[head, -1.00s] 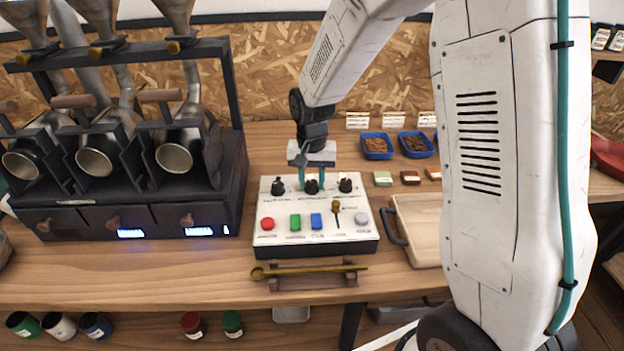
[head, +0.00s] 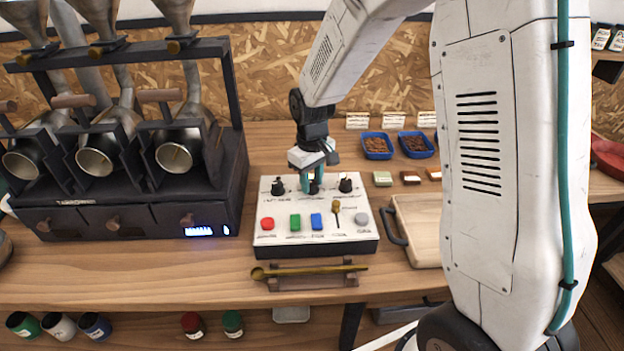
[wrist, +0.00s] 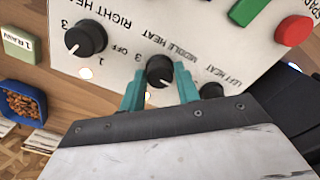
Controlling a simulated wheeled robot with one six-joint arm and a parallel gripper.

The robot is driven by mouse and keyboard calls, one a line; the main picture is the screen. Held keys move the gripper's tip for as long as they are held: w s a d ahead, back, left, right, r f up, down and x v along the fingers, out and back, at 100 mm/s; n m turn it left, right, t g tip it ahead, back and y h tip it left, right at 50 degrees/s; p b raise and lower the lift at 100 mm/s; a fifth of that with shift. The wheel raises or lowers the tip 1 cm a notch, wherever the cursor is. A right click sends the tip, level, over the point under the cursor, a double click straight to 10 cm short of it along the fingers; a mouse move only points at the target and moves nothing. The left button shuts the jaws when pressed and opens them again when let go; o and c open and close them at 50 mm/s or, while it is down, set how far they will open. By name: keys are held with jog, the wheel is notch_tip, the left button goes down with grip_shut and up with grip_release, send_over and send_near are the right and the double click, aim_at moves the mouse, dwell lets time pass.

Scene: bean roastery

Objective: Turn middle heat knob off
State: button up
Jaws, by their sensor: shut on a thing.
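The middle heat knob (wrist: 160,71) is a round black knob on the white control panel (wrist: 215,45), labelled MIDDLE HEAT in the wrist view. My gripper (wrist: 160,88) has its two teal fingers on either side of this knob and is shut on it. In the head view my gripper (head: 312,180) reaches down to the back row of the panel and mostly hides the knob. The right heat knob (wrist: 86,38) and the left heat knob (wrist: 212,90) stand on either side, clear of the fingers.
The panel also carries a red button (head: 267,223), a green button (head: 295,222), a blue button (head: 316,221) and a lever (head: 336,208). The roaster (head: 130,215) stands left, one display lit. Blue trays (head: 376,155) and a wooden tray (head: 420,230) are right.

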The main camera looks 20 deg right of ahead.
aim_at(312, 182)
jog(key=shift+n, duration=0.5)
jog(key=o, duration=1)
notch_tip(312, 182, up, 8)
jog(key=shift+f, duration=0.1)
